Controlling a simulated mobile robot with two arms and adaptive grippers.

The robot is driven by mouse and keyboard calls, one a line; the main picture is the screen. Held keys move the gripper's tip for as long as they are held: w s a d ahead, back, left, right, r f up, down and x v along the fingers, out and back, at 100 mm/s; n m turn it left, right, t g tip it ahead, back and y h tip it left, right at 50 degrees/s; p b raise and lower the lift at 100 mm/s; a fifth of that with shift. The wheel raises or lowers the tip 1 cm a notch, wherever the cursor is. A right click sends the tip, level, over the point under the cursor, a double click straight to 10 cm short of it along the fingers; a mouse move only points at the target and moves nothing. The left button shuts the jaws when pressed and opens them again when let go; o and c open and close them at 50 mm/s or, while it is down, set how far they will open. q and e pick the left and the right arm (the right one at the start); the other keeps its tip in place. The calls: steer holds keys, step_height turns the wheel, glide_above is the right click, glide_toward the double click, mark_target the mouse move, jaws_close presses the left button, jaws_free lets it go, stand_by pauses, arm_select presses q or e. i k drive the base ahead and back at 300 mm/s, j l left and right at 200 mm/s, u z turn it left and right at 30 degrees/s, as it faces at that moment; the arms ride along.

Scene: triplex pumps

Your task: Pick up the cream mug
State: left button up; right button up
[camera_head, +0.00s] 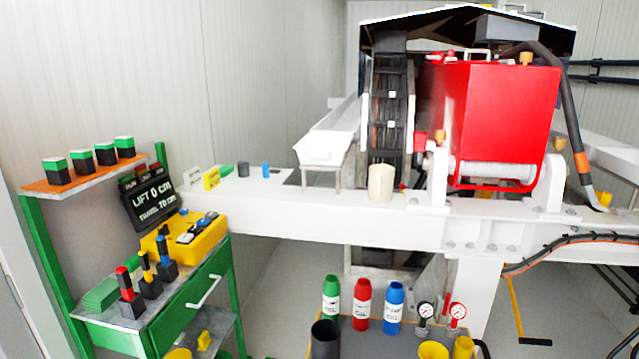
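A cream cylinder (380,183), which looks like the cream mug, stands upright on the white beam (270,212). It is just left of the red machine and in front of the black cable chain. No handle can be made out on it from here. Neither of my grippers is in view, and nothing touches the cream mug.
A red machine block (508,110) and white brackets (438,175) stand right of the mug. A white trough (328,135) is behind it. Left is a green cart (200,300) with a yellow control box (185,243). Bottles, including a red one (362,303), stand low in front.

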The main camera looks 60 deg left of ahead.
mark_target(381, 177)
steer(key=u, duration=1.4)
steer(key=i+z, duration=0.5)
steer(key=i+j+z, duration=0.2)
steer(key=i+z, duration=0.25)
steer(key=k, duration=0.1)
